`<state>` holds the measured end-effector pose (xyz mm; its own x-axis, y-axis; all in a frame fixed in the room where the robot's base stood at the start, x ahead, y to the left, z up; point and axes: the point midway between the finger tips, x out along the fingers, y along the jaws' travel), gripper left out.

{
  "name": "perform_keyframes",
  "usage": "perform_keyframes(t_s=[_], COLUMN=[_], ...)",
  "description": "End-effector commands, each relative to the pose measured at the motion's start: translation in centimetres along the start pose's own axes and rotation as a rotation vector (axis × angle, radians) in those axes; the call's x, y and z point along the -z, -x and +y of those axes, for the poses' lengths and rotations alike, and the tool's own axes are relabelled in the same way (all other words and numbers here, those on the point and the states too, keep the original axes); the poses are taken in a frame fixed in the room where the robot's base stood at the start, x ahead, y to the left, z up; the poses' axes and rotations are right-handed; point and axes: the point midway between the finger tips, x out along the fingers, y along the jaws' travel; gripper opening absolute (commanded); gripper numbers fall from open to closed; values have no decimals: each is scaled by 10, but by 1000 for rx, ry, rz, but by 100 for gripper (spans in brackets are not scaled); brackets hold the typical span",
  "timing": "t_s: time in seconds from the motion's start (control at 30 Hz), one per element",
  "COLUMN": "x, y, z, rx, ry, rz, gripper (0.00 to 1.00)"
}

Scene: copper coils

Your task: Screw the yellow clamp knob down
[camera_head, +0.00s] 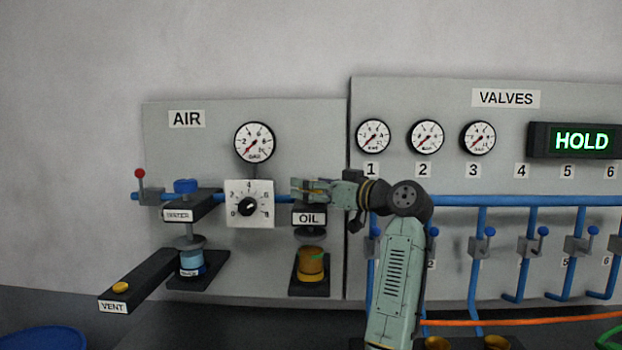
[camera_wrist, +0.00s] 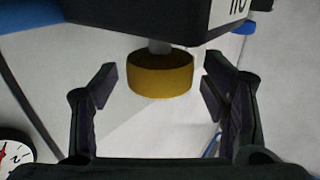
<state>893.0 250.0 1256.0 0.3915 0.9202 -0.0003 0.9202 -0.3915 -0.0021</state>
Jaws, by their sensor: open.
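The yellow clamp knob (camera_wrist: 160,78) shows in the wrist view as a short round cap on a grey stem at the black OIL block (camera_wrist: 140,18). That view looks upside down, as the OIL label is inverted. My gripper (camera_wrist: 157,85) is open, with one dark finger on each side of the knob and a gap on both sides. In the head view my gripper (camera_head: 306,187) is just above the OIL bracket (camera_head: 309,218) and largely hides the knob. Below the bracket, a dark round pad (camera_head: 310,233) hangs above a yellow cup (camera_head: 311,262), apart from it.
To the left are a dial box (camera_head: 249,204), a WATER bracket (camera_head: 190,207) with a blue knob (camera_head: 185,186), and a VENT arm (camera_head: 135,290) jutting forward. Blue pipes (camera_head: 480,201) and valve handles lie right of my arm. An orange hose (camera_head: 530,320) runs low at right.

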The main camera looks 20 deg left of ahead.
Motion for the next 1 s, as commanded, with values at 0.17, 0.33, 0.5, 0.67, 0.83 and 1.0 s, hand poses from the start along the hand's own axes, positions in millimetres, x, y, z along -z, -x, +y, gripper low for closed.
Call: perform_keyframes(t_s=[0.17, 0.33, 0.5, 0.67, 0.83, 1.0], x=[0, 0, 0, 0, 0, 0], y=[-8, -8, -8, -8, -8, -8], z=[0, 0, 0, 0, 0, 0], rx=[-1, -1, -1, -1, -1, -1], ry=[0, 1, 1, 1, 1, 1], rz=[0, 0, 0, 0, 0, 0], gripper=[68, 68, 60, 49, 38, 26])
